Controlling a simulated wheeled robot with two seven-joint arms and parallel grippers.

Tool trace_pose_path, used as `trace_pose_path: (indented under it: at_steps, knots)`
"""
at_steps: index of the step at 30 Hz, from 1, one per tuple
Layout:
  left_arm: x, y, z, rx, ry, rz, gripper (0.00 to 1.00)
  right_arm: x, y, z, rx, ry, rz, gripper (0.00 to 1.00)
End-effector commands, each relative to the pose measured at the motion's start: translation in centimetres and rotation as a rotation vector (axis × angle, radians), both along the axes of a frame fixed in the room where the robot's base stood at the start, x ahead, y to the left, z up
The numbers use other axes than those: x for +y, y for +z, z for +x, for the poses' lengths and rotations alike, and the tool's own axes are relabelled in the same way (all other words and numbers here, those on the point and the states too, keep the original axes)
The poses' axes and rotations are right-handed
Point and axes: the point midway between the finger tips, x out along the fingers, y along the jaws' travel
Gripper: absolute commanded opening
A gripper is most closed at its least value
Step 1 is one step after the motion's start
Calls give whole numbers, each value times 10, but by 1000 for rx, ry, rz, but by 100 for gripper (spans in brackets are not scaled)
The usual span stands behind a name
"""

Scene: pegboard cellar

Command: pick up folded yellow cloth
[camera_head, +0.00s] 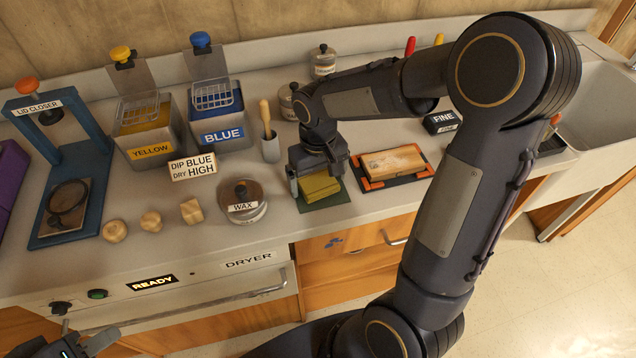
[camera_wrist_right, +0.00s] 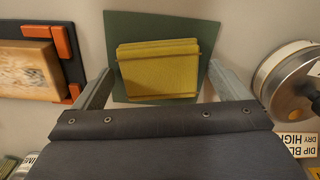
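The folded yellow cloth (camera_head: 320,187) lies on a dark green mat (camera_head: 327,202) on the counter, and it also shows in the right wrist view (camera_wrist_right: 158,72). My right gripper (camera_head: 316,180) is right above the cloth, pointing down. In the right wrist view its fingers stand apart, one on each side of the cloth (camera_wrist_right: 160,86), with a gap between each finger and the cloth. I cannot tell how far above the mat the fingertips are. My left gripper (camera_head: 86,341) is at the lower left, in front of the dryer, partly cut off; its fingers look apart and empty.
A wooden block on a black and orange holder (camera_head: 398,163) lies right of the mat. A WAX tin (camera_head: 243,203) stands to its left. Behind are a brush cup (camera_head: 269,150), yellow (camera_head: 150,140) and blue (camera_head: 222,130) vats. The dryer (camera_head: 200,285) is below the counter edge.

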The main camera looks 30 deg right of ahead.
Motion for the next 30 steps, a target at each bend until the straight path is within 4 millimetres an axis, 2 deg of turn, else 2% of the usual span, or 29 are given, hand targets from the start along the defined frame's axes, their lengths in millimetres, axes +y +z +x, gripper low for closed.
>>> trace_pose_path:
  at_steps: [2,9,20,26,30]
  knots:
    - [0,0,0,0,0,0,36,0,0,0,0,0,0,84]
    - [0,0,0,0,0,0,36,0,0,0,0,0,0,53]
    - [0,0,0,0,0,0,36,0,6,1,-3,0,1,52]
    - [0,2,0,0,0,0,36,0,31,1,-6,-1,1,52]
    - [0,1,0,0,0,0,36,-12,58,-18,-9,-5,1,52]
